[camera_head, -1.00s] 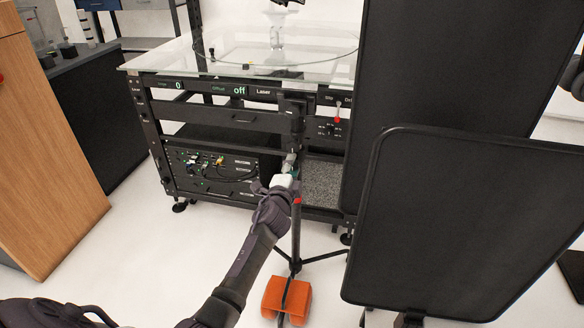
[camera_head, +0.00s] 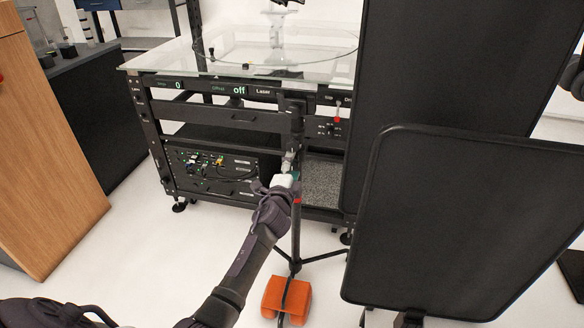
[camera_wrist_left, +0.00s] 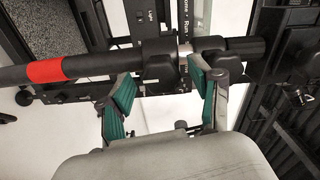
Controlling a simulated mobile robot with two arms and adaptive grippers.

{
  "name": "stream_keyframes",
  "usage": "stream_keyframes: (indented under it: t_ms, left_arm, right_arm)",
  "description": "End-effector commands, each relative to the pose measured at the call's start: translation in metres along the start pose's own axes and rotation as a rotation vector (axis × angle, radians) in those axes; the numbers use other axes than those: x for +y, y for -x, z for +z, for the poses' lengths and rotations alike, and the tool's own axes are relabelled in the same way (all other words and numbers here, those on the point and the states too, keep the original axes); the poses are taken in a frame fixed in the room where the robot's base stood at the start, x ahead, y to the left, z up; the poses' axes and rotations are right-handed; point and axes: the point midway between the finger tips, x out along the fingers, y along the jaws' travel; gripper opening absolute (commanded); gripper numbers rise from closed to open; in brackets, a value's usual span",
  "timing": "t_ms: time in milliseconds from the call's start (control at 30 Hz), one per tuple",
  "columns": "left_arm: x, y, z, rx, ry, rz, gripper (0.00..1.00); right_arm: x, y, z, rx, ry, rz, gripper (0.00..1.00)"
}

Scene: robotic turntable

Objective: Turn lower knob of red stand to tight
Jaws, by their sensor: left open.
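The red stand is a black upright pole (camera_head: 296,232) on tripod legs, with a red band, in front of the turntable rack. In the left wrist view its pole (camera_wrist_left: 105,66) runs sideways, with the red band (camera_wrist_left: 45,71) at left. A black collar (camera_wrist_left: 157,62) on the pole lies between the fingers; I cannot tell its knob's setting. My left gripper (camera_head: 290,168) is at the pole, below the rack's drawer. In the left wrist view the gripper (camera_wrist_left: 160,80) is open, its green-padded fingers on either side of the collar. Contact is unclear. My right gripper is not in view.
An orange weight (camera_head: 287,298) lies at the stand's feet. The black rack (camera_head: 240,140) with a glass top (camera_head: 250,55) stands behind. Large black panels (camera_head: 465,220) block the right side. A wooden cabinet (camera_head: 45,150) stands at left. The floor between cabinet and stand is clear.

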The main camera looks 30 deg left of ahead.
Motion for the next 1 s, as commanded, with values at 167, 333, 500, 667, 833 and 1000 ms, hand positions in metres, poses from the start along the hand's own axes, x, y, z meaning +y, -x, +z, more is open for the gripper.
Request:
stream_keyframes:
  t_ms: [167, 333, 500, 667, 833, 1000]
  left_arm:
    - [-0.001, 0.0, 0.0, 0.0, 0.004, -0.001, 0.64]
    - [-0.001, 0.0, 0.0, -0.001, 0.133, 0.0, 0.64]
    - [-0.001, 0.0, -0.001, -0.001, 0.495, -0.001, 0.64]
    - [-0.001, 0.0, 0.0, 0.0, 0.881, -0.001, 0.64]
    - [0.0, 0.0, 0.001, 0.001, 1.242, -0.002, 0.64]
    - [0.002, 0.0, 0.001, 0.001, 1.573, -0.002, 0.64]
  right_arm:
    - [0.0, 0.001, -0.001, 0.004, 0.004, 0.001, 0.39]
    - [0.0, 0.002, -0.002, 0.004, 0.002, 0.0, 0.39]
    - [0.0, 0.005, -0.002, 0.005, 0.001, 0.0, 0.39]
    - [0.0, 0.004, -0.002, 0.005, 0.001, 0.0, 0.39]
    - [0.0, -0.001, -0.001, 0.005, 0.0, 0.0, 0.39]
    - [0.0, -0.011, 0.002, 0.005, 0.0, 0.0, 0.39]
